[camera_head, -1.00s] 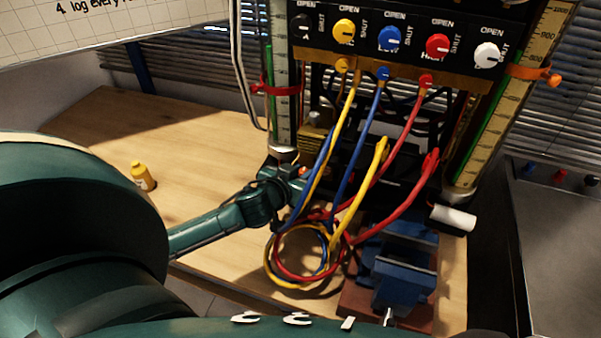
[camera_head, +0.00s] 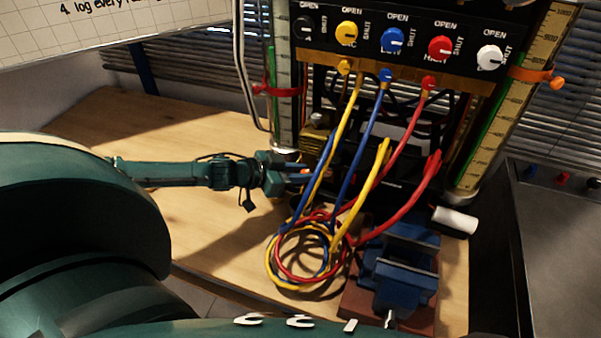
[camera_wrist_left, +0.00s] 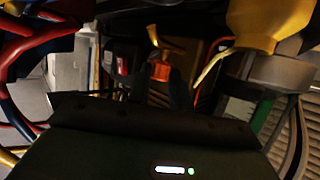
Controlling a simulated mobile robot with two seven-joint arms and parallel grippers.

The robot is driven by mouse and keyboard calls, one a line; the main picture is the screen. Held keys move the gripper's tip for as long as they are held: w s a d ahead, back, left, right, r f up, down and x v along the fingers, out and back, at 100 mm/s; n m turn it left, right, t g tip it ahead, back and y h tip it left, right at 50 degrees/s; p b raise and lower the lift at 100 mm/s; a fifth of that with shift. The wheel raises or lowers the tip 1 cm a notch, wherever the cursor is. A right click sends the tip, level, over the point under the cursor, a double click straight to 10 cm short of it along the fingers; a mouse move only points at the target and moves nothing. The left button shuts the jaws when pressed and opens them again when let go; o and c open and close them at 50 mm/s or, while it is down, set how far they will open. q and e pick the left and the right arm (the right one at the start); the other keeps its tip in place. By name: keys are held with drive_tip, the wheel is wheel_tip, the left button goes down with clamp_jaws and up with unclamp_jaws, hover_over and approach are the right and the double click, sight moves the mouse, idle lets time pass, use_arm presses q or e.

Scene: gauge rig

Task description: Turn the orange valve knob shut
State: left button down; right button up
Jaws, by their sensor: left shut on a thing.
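The orange valve knob (camera_wrist_left: 160,71) shows in the left wrist view between the two dark fingers of my left gripper (camera_wrist_left: 158,88). In the head view only a small orange bit of the knob (camera_head: 306,171) shows, low behind the hoses, at the left of the rig. My left gripper (camera_head: 298,178) reaches it from the left and is shut on it. The fingers and hoses hide most of the knob in the head view, so its turn angle cannot be read. My right gripper is not in view.
Yellow, blue and red hoses (camera_head: 372,168) hang just right of the gripper and coil on the wooden bench (camera_head: 215,240). A blue vise (camera_head: 400,265) stands at the front right. A panel with several coloured knobs (camera_head: 393,40) is above. The bench at left is largely clear.

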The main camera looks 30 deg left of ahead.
use_arm(q)
drive_tip(key=m+h, duration=0.1)
drive_tip(key=m+g, duration=0.1)
drive_tip(key=m+g+h, duration=0.1)
drive_tip(key=shift+w+a+h, duration=0.25)
drive_tip(key=shift+a+h, duration=0.05)
drive_tip(key=m+g+h+b, duration=0.1)
drive_tip(key=m+g, duration=0.1)
drive_tip(key=m+g+h+b, duration=0.1)
drive_tip(key=m+g+b, duration=0.1)
drive_tip(key=m+g+h+b, duration=0.1)
drive_tip(key=m+g, duration=0.1)
drive_tip(key=shift+w+f+g, duration=0.1)
drive_tip(key=shift+w+g, duration=0.15)
drive_tip(key=shift+g, duration=0.05)
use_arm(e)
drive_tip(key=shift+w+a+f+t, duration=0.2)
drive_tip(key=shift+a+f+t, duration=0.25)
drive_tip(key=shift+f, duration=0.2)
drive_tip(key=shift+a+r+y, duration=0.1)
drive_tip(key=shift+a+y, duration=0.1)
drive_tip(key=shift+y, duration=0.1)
use_arm(q)
drive_tip(key=c, duration=1.3)
unclamp_jaws()
drive_tip(key=shift+o, duration=0.2)
drive_tip(key=shift+h, duration=0.3)
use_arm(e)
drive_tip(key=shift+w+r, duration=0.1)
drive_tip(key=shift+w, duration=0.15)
